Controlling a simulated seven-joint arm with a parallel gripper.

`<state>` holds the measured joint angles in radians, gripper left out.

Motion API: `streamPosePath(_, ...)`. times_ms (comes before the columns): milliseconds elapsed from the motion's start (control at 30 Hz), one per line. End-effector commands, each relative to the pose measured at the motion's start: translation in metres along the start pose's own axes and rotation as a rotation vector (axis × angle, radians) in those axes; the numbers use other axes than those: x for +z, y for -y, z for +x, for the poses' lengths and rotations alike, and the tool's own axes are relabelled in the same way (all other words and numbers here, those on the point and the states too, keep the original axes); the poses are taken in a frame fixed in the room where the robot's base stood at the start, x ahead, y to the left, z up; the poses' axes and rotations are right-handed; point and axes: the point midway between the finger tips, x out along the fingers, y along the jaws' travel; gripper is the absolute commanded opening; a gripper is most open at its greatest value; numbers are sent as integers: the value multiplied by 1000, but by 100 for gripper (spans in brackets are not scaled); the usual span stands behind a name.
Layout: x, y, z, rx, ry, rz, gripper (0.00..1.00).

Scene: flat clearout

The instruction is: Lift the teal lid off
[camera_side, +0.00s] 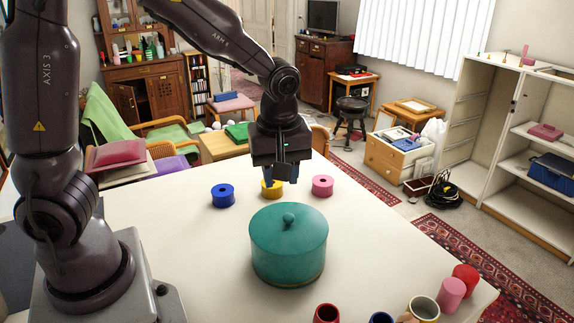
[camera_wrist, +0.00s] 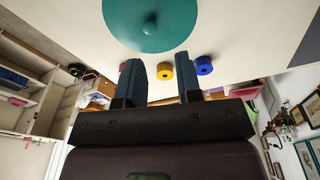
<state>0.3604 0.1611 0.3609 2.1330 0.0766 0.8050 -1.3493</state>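A round teal lid (camera_side: 262,222) with a small knob (camera_side: 288,218) sits on a teal pot (camera_side: 288,268) in the middle of the white table. In the wrist view the lid (camera_wrist: 130,20) is at the top edge, partly cut off, with its knob (camera_wrist: 150,28) showing. My gripper (camera_side: 281,176) is above the table, behind the pot in the side view, pointing down and apart from the lid. In the wrist view its two dark blue fingers (camera_wrist: 163,78) stand apart with nothing held between them.
Several cups and cylinders, including a white mug (camera_side: 424,309) and a red cylinder (camera_side: 466,278), stand at the front right.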

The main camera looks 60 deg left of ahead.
Motion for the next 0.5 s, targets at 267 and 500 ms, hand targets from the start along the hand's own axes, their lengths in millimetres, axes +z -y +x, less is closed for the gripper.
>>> streamPosePath(267, -15, -16, -2, 47, -28, -534, 32)
streamPosePath(500, -16, -16, 9, 46, -27, -612, 32)
